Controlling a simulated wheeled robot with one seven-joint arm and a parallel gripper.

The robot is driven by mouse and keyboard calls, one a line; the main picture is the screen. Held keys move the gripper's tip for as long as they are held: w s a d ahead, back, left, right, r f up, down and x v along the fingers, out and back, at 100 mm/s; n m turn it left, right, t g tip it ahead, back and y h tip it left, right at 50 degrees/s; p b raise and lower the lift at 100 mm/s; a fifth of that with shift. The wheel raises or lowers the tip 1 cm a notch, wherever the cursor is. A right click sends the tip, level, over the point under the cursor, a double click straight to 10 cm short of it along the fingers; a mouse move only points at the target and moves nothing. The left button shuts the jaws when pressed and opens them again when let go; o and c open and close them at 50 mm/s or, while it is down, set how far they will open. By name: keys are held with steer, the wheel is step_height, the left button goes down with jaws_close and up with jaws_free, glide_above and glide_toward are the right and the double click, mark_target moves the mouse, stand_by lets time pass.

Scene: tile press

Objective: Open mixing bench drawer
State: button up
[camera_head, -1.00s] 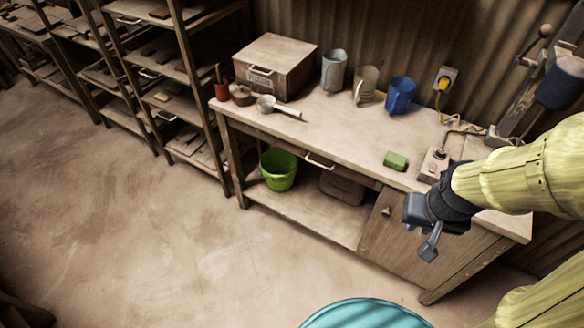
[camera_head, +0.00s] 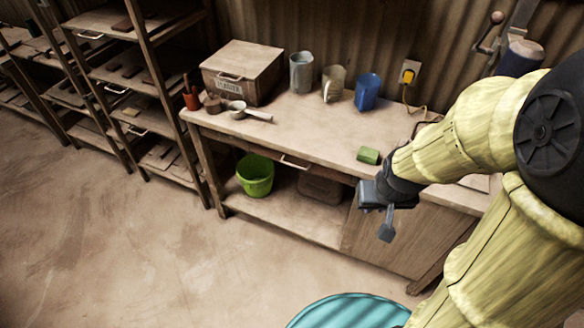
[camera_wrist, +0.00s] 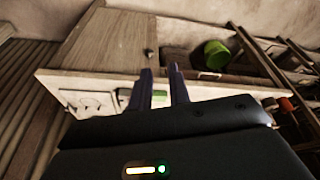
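The mixing bench (camera_head: 310,125) stands against the corrugated wall. Its drawer sits under the top, with a pale bar handle (camera_head: 295,162) on the front; the drawer looks shut. My gripper (camera_head: 382,218) is in front of the bench's right part, near the cabinet door and to the right of the handle, apart from it. In the wrist view my gripper's two dark fingers (camera_wrist: 160,80) stand apart with nothing held between them. The drawer handle shows small in the wrist view (camera_wrist: 208,74), right of the fingers. My arm hides the bench's right end.
On the bench top are a wooden box (camera_head: 242,72), a scoop (camera_head: 248,111), several jugs including a blue one (camera_head: 367,92), and a green sponge (camera_head: 368,155). A green bucket (camera_head: 255,176) stands on the lower shelf. Shelving racks (camera_head: 140,90) stand left.

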mark_target(293, 166)
steer(key=w+a+f+n+t+b, duration=0.3)
steer(key=w+f+n+t+b, duration=0.8)
steer(key=w+f, duration=0.9)
steer(key=a+f+n+t+y+b, duration=0.3)
steer(key=a+f+n+y+b, duration=0.5)
steer(key=n+b, duration=0.5)
step_height(293, 166, down, 4)
steer(key=a, duration=0.2)
steer(key=shift+w+a+r+y, duration=0.2)
steer(key=shift+a+y, duration=0.1)
steer(key=x, duration=1.7)
steer(key=shift+w+b, duration=0.25)
steer(key=shift+b, duration=0.1)
steer(key=shift+c, duration=0.5)
jaws_close()
